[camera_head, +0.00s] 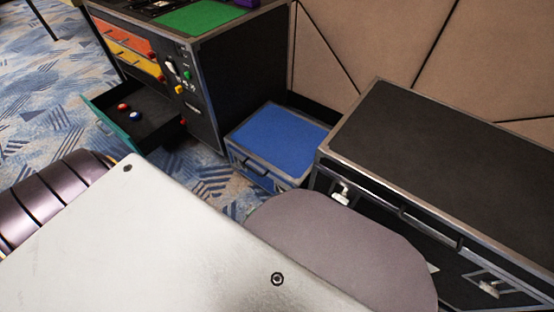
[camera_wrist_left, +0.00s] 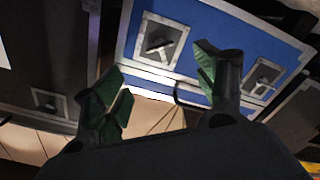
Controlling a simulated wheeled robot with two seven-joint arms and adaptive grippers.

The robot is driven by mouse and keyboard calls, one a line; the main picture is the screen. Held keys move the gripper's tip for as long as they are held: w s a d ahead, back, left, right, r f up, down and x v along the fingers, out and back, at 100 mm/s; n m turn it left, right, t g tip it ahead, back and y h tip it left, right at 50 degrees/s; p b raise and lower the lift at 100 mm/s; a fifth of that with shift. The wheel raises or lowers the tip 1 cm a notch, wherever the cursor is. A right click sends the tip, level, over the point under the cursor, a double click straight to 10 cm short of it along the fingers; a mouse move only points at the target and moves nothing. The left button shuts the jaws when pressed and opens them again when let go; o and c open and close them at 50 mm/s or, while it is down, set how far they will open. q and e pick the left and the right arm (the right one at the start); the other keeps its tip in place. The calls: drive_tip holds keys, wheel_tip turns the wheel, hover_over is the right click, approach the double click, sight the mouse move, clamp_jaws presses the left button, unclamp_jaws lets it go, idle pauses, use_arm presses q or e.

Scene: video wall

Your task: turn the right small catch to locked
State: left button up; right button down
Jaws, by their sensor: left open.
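The small blue case (camera_head: 283,137) stands on the floor in the head view; its catches are too small to make out there. In the left wrist view, its blue face (camera_wrist_left: 205,35) carries two metal catches. One catch (camera_wrist_left: 160,43), nearer the dark case, has a lever lying aslant on its plate. The other catch (camera_wrist_left: 262,80) is at the right, partly in shadow. My left gripper (camera_wrist_left: 162,82) is open and empty in front of the blue face, its green-padded fingers below and beside the first catch, apparently apart from it. My right gripper is not in view.
A large black case (camera_head: 450,150) with metal catches (camera_head: 341,193) stands right of the blue case. A drawer cabinet (camera_head: 245,75) stands left, one drawer (camera_head: 150,115) pulled out. My arm covers the lower part of the head view. Patterned carpet (camera_head: 45,85) is free at upper left.

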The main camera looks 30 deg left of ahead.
sight(279, 193)
use_arm(q)
drive_tip(key=w+d+b, duration=0.1)
drive_tip(key=w+b, duration=0.1)
drive_tip(key=w, duration=1)
drive_tip(key=shift+w, duration=0.2)
drive_tip(key=shift+c, duration=0.2)
drive_tip(key=c, duration=0.7)
clamp_jaws()
drive_tip(key=c, duration=0.8)
unclamp_jaws()
